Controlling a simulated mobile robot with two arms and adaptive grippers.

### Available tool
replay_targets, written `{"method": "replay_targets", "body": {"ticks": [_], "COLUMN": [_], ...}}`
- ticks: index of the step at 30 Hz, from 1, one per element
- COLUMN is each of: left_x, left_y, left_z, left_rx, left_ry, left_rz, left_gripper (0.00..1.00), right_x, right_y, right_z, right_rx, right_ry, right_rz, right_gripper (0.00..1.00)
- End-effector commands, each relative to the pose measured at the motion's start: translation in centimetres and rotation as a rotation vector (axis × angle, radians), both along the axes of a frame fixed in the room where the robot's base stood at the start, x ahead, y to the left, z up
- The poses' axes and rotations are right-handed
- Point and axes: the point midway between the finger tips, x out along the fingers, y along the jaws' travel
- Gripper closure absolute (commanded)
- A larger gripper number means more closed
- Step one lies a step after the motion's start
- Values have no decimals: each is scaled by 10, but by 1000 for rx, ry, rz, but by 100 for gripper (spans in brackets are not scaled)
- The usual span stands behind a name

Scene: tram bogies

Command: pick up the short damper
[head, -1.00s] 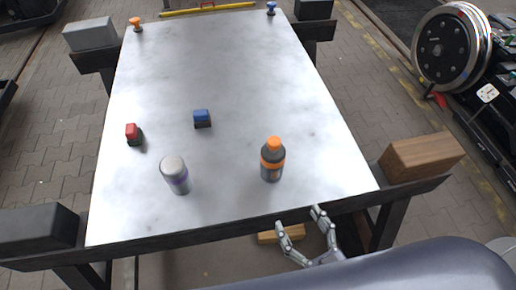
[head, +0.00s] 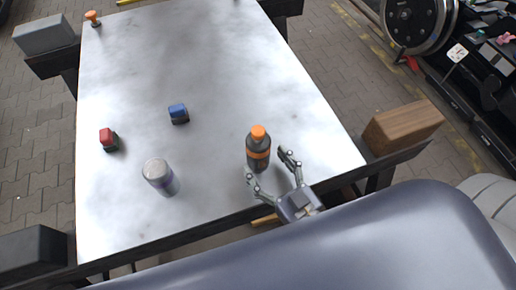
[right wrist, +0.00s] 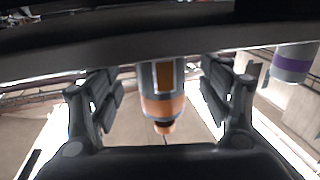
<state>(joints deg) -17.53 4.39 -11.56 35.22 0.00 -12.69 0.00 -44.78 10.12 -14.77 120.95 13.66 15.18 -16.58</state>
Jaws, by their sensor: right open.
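No thing on the table is plainly a short damper, and I cannot tell which one that name means. My right gripper (head: 265,163) is open at the table's near edge, its fingers pointing at a dark bottle with an orange cap and band (head: 258,150). The bottle stands upright just beyond or partly between the fingertips; I see no grip on it. In the right wrist view the bottle (right wrist: 162,100) appears cap-down between the open fingers (right wrist: 160,82). My left gripper is out of view.
A silver can with a purple band (head: 161,178) stands left of the bottle; it also shows in the wrist view (right wrist: 293,64). A wooden block (head: 402,127) sits at right.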

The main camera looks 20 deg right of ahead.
Motion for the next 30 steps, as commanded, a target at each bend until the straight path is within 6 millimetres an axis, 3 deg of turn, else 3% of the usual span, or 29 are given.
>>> {"method": "replay_targets", "body": {"ticks": [7,17,24,30], "left_x": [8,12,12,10], "left_y": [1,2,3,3], "left_z": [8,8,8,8], "left_rx": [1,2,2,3], "left_ry": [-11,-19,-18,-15], "left_rz": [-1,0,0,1], "left_gripper": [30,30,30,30], "right_x": [33,39,39,39], "right_y": [9,10,10,10], "right_z": [3,1,1,2], "right_rx": [1,0,0,0], "right_ry": [-4,-1,-1,-2], "right_rz": [-1,0,0,0], "right_gripper": [29,29,81,81]}}
